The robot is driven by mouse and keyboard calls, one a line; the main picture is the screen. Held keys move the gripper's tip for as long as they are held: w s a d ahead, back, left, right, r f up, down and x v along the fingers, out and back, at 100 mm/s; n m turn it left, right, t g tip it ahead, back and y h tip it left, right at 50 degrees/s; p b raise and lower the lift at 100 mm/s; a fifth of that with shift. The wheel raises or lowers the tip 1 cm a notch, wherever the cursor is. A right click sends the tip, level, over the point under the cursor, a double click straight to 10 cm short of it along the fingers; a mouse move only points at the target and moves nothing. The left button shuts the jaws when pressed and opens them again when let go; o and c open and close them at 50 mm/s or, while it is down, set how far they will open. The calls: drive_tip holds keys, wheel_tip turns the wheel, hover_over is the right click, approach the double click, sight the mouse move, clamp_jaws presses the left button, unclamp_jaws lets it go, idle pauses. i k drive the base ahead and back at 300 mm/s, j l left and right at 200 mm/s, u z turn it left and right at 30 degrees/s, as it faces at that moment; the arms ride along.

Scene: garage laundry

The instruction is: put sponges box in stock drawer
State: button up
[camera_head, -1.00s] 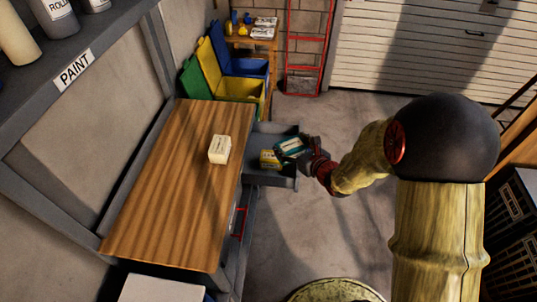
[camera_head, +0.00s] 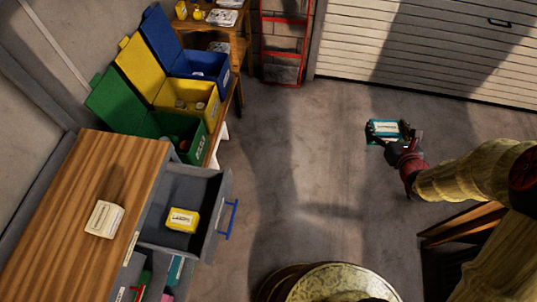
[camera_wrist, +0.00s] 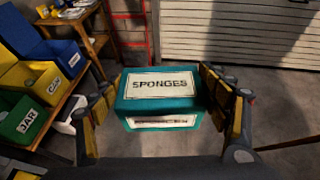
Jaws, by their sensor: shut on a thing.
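The sponges box (camera_wrist: 160,95) is teal with white labels reading "SPONGES" and sits between the fingers of my gripper (camera_wrist: 165,108) in the wrist view. In the head view my gripper (camera_head: 394,142) holds the sponges box (camera_head: 383,130) in the air over the floor, well right of the workbench. An open grey drawer (camera_head: 207,222) with a blue handle sticks out from the workbench and holds a yellow box (camera_head: 182,220). Any label on this drawer is not readable. Below it, another open compartment (camera_head: 130,285) holds red, green and teal items.
A white box (camera_head: 104,219) stands on the wooden workbench top (camera_head: 60,240). Green, yellow and blue lidded bins (camera_head: 185,105) stand behind the bench. A red ladder (camera_head: 283,45) leans at the back wall. A round greenish-topped object (camera_head: 335,285) stands at the bottom. The middle floor is clear.

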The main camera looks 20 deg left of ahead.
sight(196, 204)
drive_tip(key=i+u, duration=0.25)
drive_tip(key=i, duration=0.15)
drive_tip(key=i+u, duration=0.3)
drive_tip(key=i, duration=0.15)
drive_tip(key=i+l+u, duration=0.25)
drive_tip(key=i, duration=0.15)
drive_tip(key=i+l+u, duration=0.3)
drive_tip(key=i+u, duration=0.25)
drive_tip(key=u, duration=0.25)
drive_tip(key=i+l+u, duration=0.15)
drive_tip(key=u, duration=0.3)
drive_tip(key=i+l+u, duration=0.2)
drive_tip(key=u, duration=0.3)
drive_tip(key=i+l+u, duration=0.15)
drive_tip(key=l+u, duration=0.15)
drive_tip(key=u, duration=0.15)
drive_tip(key=i+l+u, duration=0.15)
drive_tip(key=u, duration=0.35)
drive_tip(key=l+u, duration=0.3)
drive_tip(key=u, duration=0.2)
drive_tip(key=i+l+u, duration=0.1)
drive_tip(key=l+u, duration=0.15)
drive_tip(key=u, duration=0.25)
drive_tip(key=l+u, duration=0.3)
drive_tip(key=u, duration=0.15)
drive_tip(key=l+u, duration=0.35)
drive_tip(key=k+l+u, duration=0.1)
drive_tip(key=l+u, duration=0.3)
drive_tip(key=l, duration=0.15)
